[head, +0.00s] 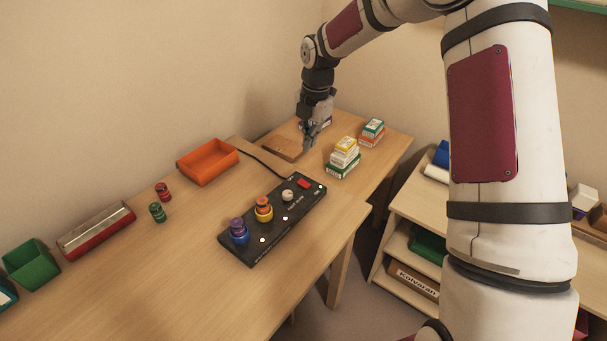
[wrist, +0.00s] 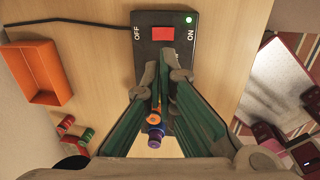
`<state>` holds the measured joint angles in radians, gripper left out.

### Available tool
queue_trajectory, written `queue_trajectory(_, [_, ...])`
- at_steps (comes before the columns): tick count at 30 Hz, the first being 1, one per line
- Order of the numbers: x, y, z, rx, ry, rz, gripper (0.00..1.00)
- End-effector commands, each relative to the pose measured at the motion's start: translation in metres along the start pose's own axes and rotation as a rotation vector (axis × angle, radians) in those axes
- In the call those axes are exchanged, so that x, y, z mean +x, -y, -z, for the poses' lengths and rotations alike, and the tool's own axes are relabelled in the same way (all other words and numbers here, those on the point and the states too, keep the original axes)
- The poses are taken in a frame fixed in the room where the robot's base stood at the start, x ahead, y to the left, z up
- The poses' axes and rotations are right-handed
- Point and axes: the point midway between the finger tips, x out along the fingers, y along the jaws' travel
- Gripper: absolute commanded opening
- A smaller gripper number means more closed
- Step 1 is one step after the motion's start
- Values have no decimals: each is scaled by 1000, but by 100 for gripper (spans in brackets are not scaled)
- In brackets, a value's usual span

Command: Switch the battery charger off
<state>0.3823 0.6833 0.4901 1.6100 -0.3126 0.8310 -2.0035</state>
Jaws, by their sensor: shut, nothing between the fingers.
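The battery charger (head: 298,208) is a long black box on the desk with a red switch (head: 304,183) at its far end. A purple-and-blue battery (head: 239,231) and an orange-and-yellow battery (head: 264,209) stand on it, with a pale round piece (head: 287,195) beside them. In the wrist view the red switch (wrist: 163,34) lies between the OFF and ON labels, and a green light (wrist: 188,19) glows at the ON side. My gripper (head: 309,144) is shut and empty beyond the charger's switch end. In the wrist view my gripper (wrist: 164,76) points toward the switch, and its fingers partly hide the charger.
An orange tray (head: 207,162) stands behind the charger, near its black cable. Stacked small boxes (head: 343,158) stand to the right. Red and green batteries (head: 157,212), a red-and-silver tray (head: 96,230) and a green bin (head: 30,264) are at left. The front desk is clear.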

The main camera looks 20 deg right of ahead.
Motion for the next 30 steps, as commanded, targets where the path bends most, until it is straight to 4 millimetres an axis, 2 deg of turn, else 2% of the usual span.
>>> queue_trajectory(5, [2, 0, 0, 1, 0, 1, 0])
queue_trajectory(10, [18, 0, 1, 0, -2, 2, 0])
queue_trajectory(24, [106, 0, 1, 1, -2, 2, 0])
queue_trajectory(30, [131, 1, 1, 1, -1, 2, 0])
